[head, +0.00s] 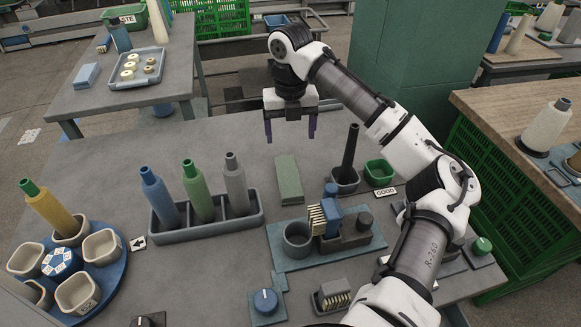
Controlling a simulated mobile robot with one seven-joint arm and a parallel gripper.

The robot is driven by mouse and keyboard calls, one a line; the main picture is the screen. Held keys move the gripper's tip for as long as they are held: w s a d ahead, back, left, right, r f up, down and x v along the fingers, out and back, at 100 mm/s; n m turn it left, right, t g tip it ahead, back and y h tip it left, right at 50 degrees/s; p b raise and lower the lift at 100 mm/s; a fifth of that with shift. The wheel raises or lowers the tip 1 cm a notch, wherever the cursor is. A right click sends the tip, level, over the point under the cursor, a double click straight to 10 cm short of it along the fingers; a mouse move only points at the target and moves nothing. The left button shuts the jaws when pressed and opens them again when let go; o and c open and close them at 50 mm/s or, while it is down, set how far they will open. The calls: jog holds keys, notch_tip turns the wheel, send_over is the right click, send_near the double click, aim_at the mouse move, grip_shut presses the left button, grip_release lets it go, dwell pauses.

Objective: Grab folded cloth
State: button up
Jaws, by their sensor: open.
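A light blue flat piece (87,76), also like folded cloth, lies on the far left table. I cannot tell the material of either piece for sure.
A grey rack (207,233) holds blue, green and grey bobbins left of the green piece. A blue turntable (105,290) is at lower left. The table's back left is clear.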

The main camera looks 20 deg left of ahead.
jog(key=p, duration=0.1)
send_over(289, 174)
jog(key=f, duration=0.8)
jog(key=shift+w+d, duration=0.1)
jog(key=shift+w, duration=0.15)
jog(key=shift+s+f+p, duration=0.15)
jog(key=shift+f+p, duration=0.3)
jog(key=shift+f, duration=0.95)
jog(key=shift+s+f+p, duration=0.1)
jog(key=shift+f+p, duration=0.3)
jog(key=shift+f, duration=0.95)
jog(key=c, duration=1.1)
jog(key=shift+r, duration=0.15)
